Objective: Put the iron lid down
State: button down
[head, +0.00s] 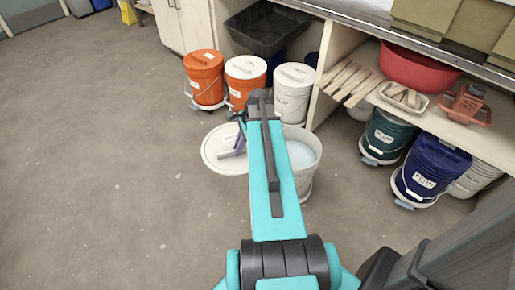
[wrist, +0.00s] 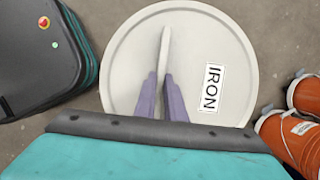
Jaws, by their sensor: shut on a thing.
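The iron lid is a round off-white disc with a raised bar handle and an "IRON" label; in the wrist view the lid (wrist: 135,65) fills the middle. My gripper (wrist: 162,85) has its purple fingers shut on the lid's handle. In the head view the lid (head: 217,152) is left of an open whitish bucket (head: 303,175) with pale contents, and my gripper (head: 240,142) is above it, partly hidden by my arm. I cannot tell how high the lid is above the floor.
Two orange buckets (head: 203,77) and a white bucket (head: 293,88) stand behind, with lids on. A green bucket (head: 388,135) and a blue bucket (head: 432,170) stand under the shelf at right. The floor (head: 110,170) to the left is clear.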

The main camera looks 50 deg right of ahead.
jog(key=w+a+r+n+g+p, duration=0.1)
jog(key=w+a+r+n, duration=0.3)
jog(key=a, duration=0.7)
jog(key=w+a+r+n+g+p, duration=0.2)
jog(key=w+a+r+n, duration=0.1)
jog(key=a, duration=0.8)
jog(key=w+a+r+n+g+p, duration=0.1)
jog(key=w+a+r+n, duration=0.3)
jog(key=a, duration=0.8)
jog(key=w+n+g, duration=0.1)
jog(key=w+n, duration=0.1)
jog(key=n, duration=0.1)
jog(key=shift+r, duration=0.3)
